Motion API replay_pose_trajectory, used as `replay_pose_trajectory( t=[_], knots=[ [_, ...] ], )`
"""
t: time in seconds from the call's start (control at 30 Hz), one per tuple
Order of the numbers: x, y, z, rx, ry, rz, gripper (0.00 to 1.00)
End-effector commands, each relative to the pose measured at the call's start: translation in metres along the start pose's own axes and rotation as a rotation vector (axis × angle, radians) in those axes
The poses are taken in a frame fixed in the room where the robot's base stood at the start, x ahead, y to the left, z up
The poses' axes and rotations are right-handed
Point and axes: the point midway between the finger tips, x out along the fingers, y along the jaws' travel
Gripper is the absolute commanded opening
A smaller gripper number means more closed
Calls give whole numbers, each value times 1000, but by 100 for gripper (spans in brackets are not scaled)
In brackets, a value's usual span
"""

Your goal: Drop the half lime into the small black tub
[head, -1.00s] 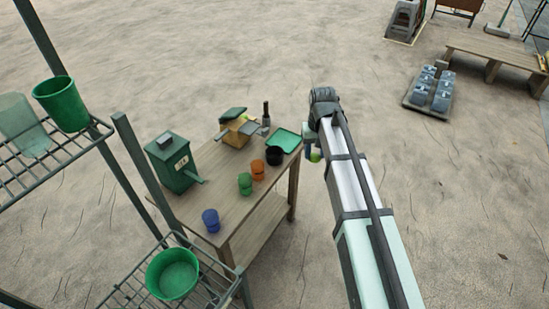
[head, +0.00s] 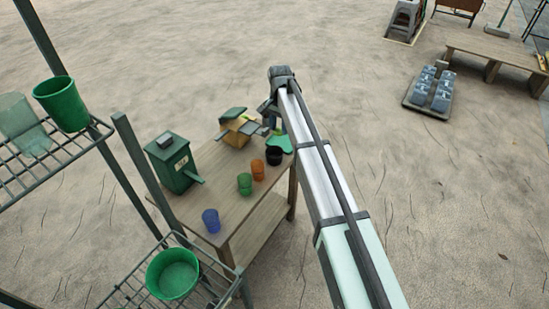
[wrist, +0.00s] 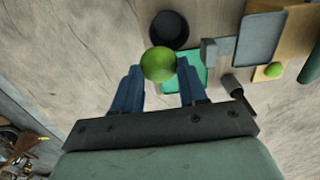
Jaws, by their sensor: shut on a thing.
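The half lime (wrist: 158,64) is a bright green round piece between the fingertips of my gripper (wrist: 160,72) in the wrist view. My gripper is shut on it, above the table. The small black tub (head: 274,155) stands upright on the table's right side in the head view. In the wrist view the black tub (wrist: 169,29) is just beyond the lime, its dark opening showing, with the lime near its lower edge in the picture. My gripper (head: 266,108) is at the table's back right in the head view, where the lime cannot be made out.
A green tray (head: 284,143) lies behind the tub, partly covered by my arm. Orange (head: 258,171), green (head: 245,184) and blue (head: 211,220) cups stand in a row leftward. Another green round thing (wrist: 273,71) shows.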

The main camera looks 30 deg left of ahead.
Motion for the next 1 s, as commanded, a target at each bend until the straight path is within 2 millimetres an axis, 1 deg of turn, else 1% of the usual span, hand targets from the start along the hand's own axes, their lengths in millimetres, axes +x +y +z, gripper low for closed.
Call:
replay_pose_trajectory(
  t=[0.17, 0.27, 0.73, 0.87, 1.0],
  knots=[
    [4, 0, 0, 21, 0, 0, 14],
    [10, 0, 0, 20, -1, 1, 14],
    [53, 0, 0, 19, -1, 1, 14],
    [59, 0, 0, 18, 0, 0, 14],
    [60, 0, 0, 18, 0, 0, 14]
  ],
)
